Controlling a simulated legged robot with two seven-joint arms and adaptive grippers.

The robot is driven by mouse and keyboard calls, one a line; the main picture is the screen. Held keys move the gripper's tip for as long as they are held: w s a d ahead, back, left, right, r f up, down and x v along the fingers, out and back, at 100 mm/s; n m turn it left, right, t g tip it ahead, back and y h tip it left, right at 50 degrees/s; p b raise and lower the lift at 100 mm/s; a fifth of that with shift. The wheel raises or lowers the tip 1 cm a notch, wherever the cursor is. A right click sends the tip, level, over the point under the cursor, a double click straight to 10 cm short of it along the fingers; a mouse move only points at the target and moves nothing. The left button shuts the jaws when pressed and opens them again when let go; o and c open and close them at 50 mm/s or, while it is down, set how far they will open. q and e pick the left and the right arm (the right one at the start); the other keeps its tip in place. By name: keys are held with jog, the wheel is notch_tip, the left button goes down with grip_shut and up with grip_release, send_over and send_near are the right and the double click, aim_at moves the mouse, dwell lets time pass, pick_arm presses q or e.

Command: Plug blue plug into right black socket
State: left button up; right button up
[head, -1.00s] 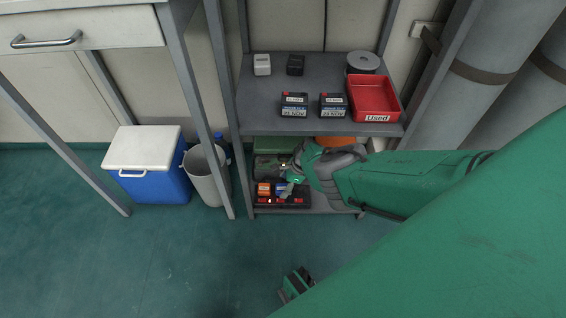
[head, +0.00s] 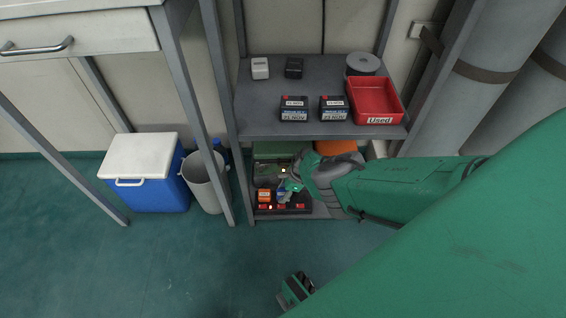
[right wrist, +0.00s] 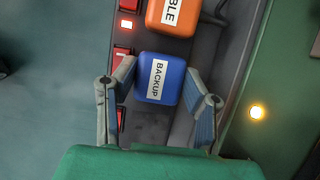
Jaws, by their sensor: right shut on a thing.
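The blue plug (head: 281,191), labelled BACKUP, is at the black power strip (head: 291,208) on the lower shelf. My right gripper (head: 286,192) is shut on it. In the right wrist view the blue plug (right wrist: 160,78) sits between the two fingertips (right wrist: 160,88), over the strip's middle part. I cannot tell whether it is seated or held just above. An orange plug (head: 264,195) stands left of it on the strip; it also shows in the wrist view (right wrist: 172,14). The strip's right part (right wrist: 150,126) is dark and partly between my fingers.
Red switches (right wrist: 126,24) line the strip's front edge, one lit. A green case (head: 268,150) and an orange object (head: 335,147) stand behind. The upper shelf (head: 255,115), holding batteries and a red tray (head: 376,100), lies over the work area. Shelf posts (head: 221,120) flank it.

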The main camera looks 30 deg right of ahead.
aim_at(279, 193)
jog(key=shift+d+r, duration=0.1)
jog(key=shift+r+p, duration=1.55)
jog(key=shift+p, duration=0.05)
jog(key=shift+r, duration=0.1)
jog(key=shift+f+b, duration=1.6)
jog(key=shift+f, duration=0.1)
jog(key=shift+y, duration=0.3)
jog(key=o, duration=1.3)
jog(key=shift+o, duration=0.2)
